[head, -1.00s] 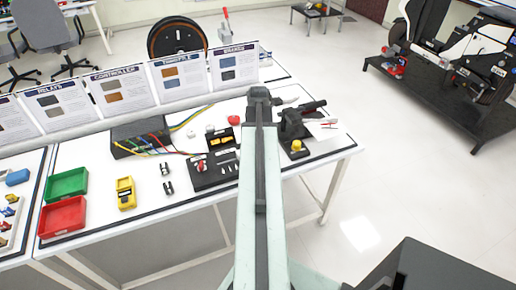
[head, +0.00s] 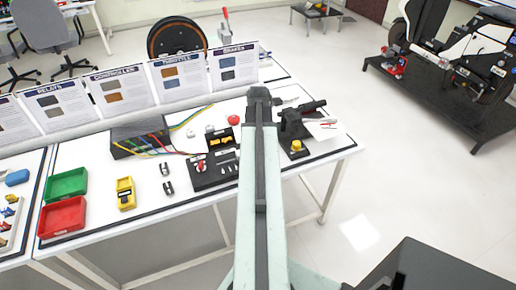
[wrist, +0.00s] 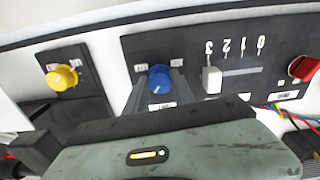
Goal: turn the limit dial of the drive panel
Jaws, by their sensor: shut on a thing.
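The drive panel is a black plate (wrist: 265,50) in the wrist view. It carries a blue dial (wrist: 159,78), a slider with a white handle (wrist: 212,80) at the "3" end of a scale marked 3 to 0, and a red knob (wrist: 303,68). The blue dial has a white mark on its lower face; I take it as the limit dial, but its label is too small to read. My gripper (wrist: 159,90) has its grey fingers on both sides of the blue dial, shut on it. In the head view my arm hides the dial and gripper; part of the panel (head: 207,183) shows left of the arm.
A separate black plate with a yellow knob (wrist: 62,77) lies left of the panel in the wrist view. Upright cards (head: 125,92) line the back.

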